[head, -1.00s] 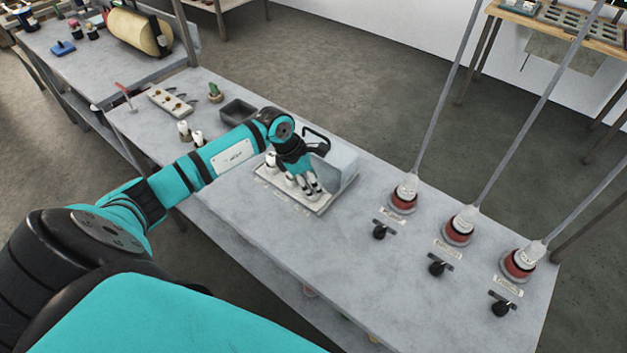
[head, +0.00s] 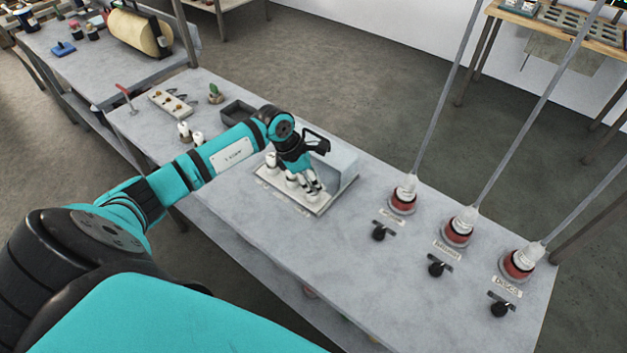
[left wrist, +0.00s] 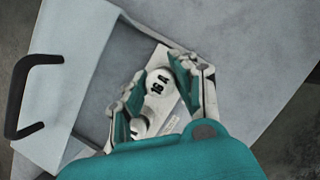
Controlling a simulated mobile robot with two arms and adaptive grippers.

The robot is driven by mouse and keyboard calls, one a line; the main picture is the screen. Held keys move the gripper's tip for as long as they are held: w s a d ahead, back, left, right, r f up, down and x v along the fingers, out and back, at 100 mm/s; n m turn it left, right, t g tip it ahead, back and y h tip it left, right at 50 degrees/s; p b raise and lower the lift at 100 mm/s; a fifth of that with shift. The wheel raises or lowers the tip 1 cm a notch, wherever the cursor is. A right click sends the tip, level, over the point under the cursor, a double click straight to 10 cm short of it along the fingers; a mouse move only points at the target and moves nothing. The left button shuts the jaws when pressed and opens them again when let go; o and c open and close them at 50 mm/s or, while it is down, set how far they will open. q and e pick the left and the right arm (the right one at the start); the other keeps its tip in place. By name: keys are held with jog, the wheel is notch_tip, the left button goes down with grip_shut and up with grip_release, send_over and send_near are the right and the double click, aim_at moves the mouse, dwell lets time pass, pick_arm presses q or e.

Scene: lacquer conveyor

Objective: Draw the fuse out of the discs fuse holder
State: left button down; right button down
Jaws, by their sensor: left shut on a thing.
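My left gripper (head: 311,186) is shut on a white round fuse cap marked "16 A" (left wrist: 158,83), which shows between its fingers in the left wrist view. The cap is at the right end of the pale fuse board (head: 325,207). The fingers largely hide it in the head view, and I cannot tell if it is still seated. Another white fuse cap (head: 271,159) stands at the board's left end, and one (head: 291,177) stands beside the gripper. The labels along the board's front edge are too small to read. My right gripper is not in view.
A grey cover with a black handle (head: 343,163) stands behind the board. To the right are several red-and-white plugs, including one (head: 518,264) by a label reading "DISCS", with black knobs (head: 437,268) in front.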

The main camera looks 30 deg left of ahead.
pick_arm(q)
jog(key=shift+r+p, duration=1.45)
jog(key=shift+r, duration=1.1)
jog(key=shift+r+p, duration=0.85)
jog(key=shift+r, duration=0.65)
